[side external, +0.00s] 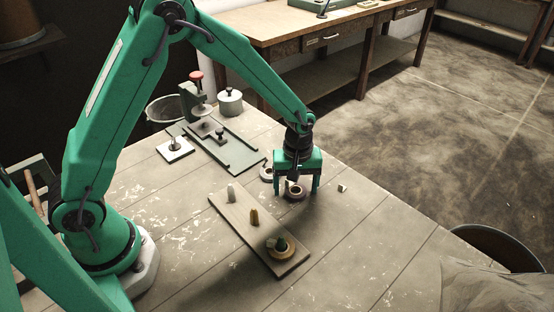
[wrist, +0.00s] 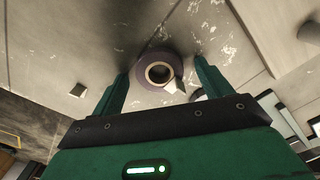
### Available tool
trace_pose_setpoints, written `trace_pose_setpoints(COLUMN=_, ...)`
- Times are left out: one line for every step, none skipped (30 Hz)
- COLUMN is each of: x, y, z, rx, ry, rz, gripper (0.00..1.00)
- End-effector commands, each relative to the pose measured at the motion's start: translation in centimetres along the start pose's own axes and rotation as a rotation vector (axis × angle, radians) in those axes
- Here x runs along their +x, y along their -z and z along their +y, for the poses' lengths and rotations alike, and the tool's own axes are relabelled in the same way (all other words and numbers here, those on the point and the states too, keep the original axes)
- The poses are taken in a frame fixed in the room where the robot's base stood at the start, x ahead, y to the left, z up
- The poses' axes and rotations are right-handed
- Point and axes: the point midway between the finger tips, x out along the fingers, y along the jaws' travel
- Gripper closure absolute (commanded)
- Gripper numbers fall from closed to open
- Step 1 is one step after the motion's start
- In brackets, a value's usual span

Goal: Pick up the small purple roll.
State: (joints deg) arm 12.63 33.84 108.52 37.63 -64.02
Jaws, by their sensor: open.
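The small purple roll (wrist: 144,70) has a tan core and lies flat on the table; in the wrist view it sits between and just beyond my fingertips. In the side external view this roll (side external: 294,197) is dark and shows below my gripper. My gripper (side external: 297,188) points down over it with the fingers spread on either side. In the wrist view my gripper (wrist: 161,70) is open and nothing is held. A pale pointed piece (wrist: 175,86) shows at the roll's edge; I cannot tell whether it is a loose tape end.
Another roll (side external: 266,174) lies close behind and left. A wooden board (side external: 236,217) with upright pegs is in front; a yellowish roll (side external: 272,252) sits around its near peg. A small pale block (side external: 342,188) lies to the right. A green fixture (side external: 240,157) stands behind.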

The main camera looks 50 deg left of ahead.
Motion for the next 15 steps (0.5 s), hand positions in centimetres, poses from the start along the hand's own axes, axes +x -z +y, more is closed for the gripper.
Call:
trace_pose_setpoints(x=-0.02, y=0.0, z=0.0, rx=0.0, ry=0.0, rz=0.0, gripper=0.22)
trace_pose_setpoints(x=-0.02, y=0.0, z=0.0, rx=0.0, ry=0.0, rz=0.0, gripper=0.22)
trace_pose_setpoints(x=-0.02, y=0.0, z=0.01, rx=0.0, ry=0.0, rz=0.0, gripper=0.22)
trace_pose_setpoints(x=-0.03, y=0.0, z=0.01, rx=0.0, ry=0.0, rz=0.0, gripper=0.24)
trace_pose_setpoints(x=-0.03, y=0.0, z=0.01, rx=0.0, ry=0.0, rz=0.0, gripper=0.3)
trace_pose_setpoints(x=-0.03, y=0.0, z=0.01, rx=0.0, ry=0.0, rz=0.0, gripper=0.38)
trace_pose_setpoints(x=-0.03, y=0.0, z=0.01, rx=0.0, ry=0.0, rz=0.0, gripper=0.44)
trace_pose_setpoints(x=-0.03, y=0.0, z=0.01, rx=0.0, ry=0.0, rz=0.0, gripper=0.5)
trace_pose_setpoints(x=-0.03, y=0.0, z=0.01, rx=0.0, ry=0.0, rz=0.0, gripper=0.58)
trace_pose_setpoints(x=-0.03, y=0.0, z=0.01, rx=0.0, ry=0.0, rz=0.0, gripper=0.63)
trace_pose_setpoints(x=-0.03, y=0.0, z=0.0, rx=0.0, ry=0.0, rz=0.0, gripper=0.69)
trace_pose_setpoints(x=-0.03, y=0.0, z=0.0, rx=0.0, ry=0.0, rz=0.0, gripper=0.7)
trace_pose_setpoints(x=-0.04, y=0.0, z=0.01, rx=0.0, ry=0.0, rz=0.0, gripper=0.7)
trace_pose_setpoints(x=-0.04, y=0.0, z=0.01, rx=0.0, ry=0.0, rz=0.0, gripper=0.7)
trace_pose_setpoints(x=-0.04, y=0.0, z=0.01, rx=0.0, ry=0.0, rz=0.0, gripper=0.7)
